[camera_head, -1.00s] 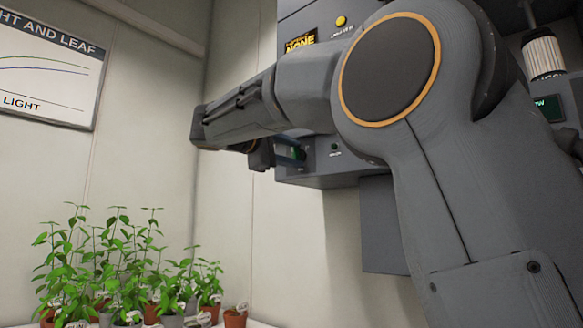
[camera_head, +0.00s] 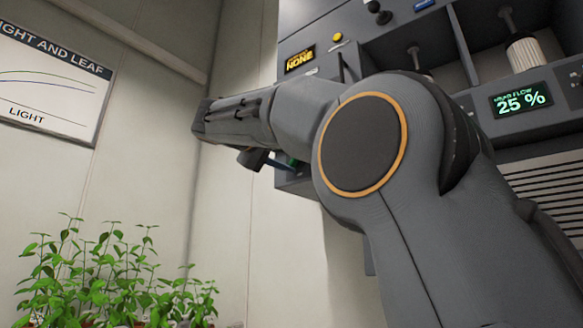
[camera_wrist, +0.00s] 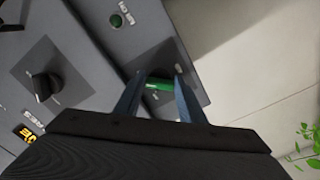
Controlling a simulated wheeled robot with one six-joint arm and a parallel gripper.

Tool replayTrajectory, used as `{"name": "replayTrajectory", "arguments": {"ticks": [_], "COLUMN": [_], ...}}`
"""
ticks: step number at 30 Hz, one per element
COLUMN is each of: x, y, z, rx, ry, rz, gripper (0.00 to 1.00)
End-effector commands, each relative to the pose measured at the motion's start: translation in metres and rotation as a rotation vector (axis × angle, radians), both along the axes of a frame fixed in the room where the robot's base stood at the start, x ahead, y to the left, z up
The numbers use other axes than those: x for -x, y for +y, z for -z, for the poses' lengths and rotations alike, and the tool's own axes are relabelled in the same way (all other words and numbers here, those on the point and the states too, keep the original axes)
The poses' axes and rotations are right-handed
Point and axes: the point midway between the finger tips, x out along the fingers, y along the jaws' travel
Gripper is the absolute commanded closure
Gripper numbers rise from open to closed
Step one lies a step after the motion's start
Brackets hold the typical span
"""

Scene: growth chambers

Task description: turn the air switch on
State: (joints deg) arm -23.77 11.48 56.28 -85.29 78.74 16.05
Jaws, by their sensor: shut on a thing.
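In the wrist view, a small green switch part (camera_wrist: 158,86) sits on a dark plate at the edge of the grey panel. My gripper (camera_wrist: 160,82) has its two blue-grey fingers on either side of it, shut on it. A round green lamp (camera_wrist: 116,20) with a small, unreadable label is on the panel near the switch. In the head view, my gripper (camera_head: 284,164) is at the panel's lower left corner, partly behind my arm. The switch is mostly hidden there.
A display (camera_head: 521,103) reads "FLOW 25 %". A yellow "NONE" display (camera_head: 299,59) and a yellow button (camera_head: 337,37) are above my arm. A black knob (camera_wrist: 45,86) is on the panel. Potted plants (camera_head: 110,280) stand at lower left, below a wall chart (camera_head: 50,80).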

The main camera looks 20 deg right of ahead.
Motion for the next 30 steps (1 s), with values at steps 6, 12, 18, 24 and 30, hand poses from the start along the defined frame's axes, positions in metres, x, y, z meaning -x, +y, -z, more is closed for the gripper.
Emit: {"name": "replayTrajectory", "arguments": {"ticks": [6, 12, 18, 24, 30], "x": [-0.0014, -0.0015, -0.0013, -0.0013, -0.0010], "y": [0.0011, 0.0013, 0.0013, 0.0013, 0.0009], "z": [0.0014, 0.0009, 0.0003, 0.0002, 0.0002], "rx": [-0.050, -0.068, -0.073, -0.073, -0.072], "ry": [-0.070, -0.096, -0.102, -0.102, -0.101], "rz": [-0.003, -0.003, -0.003, -0.003, -0.002], "gripper": [0.86, 0.86, 0.86, 0.86, 0.45]}}
